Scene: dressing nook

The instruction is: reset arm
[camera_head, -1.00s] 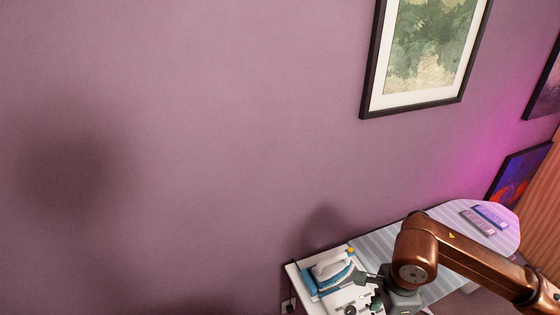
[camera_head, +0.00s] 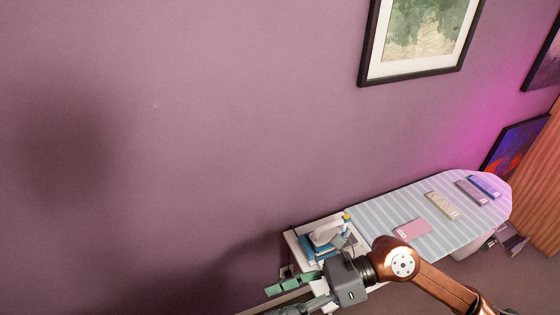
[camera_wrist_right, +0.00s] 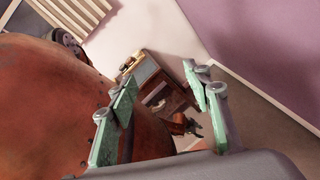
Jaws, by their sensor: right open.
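My right gripper (camera_head: 296,294) is at the bottom of the head view, in front of and lower left of the iron. Its green-padded fingers are spread apart with nothing visible between them. In the right wrist view the gripper (camera_wrist_right: 160,115) is also open and empty, with a wide gap between its fingers. My copper right arm comes in from the lower right and passes in front of the ironing board (camera_head: 380,216). My left gripper is not in view.
A blue and white iron (camera_head: 326,236) stands on the board's white left end, close to my right wrist. Pink (camera_head: 412,229), beige (camera_head: 441,205), grey (camera_head: 471,193) and blue (camera_head: 485,186) flat items lie on the striped cover. A purple wall (camera_head: 180,130) rises behind.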

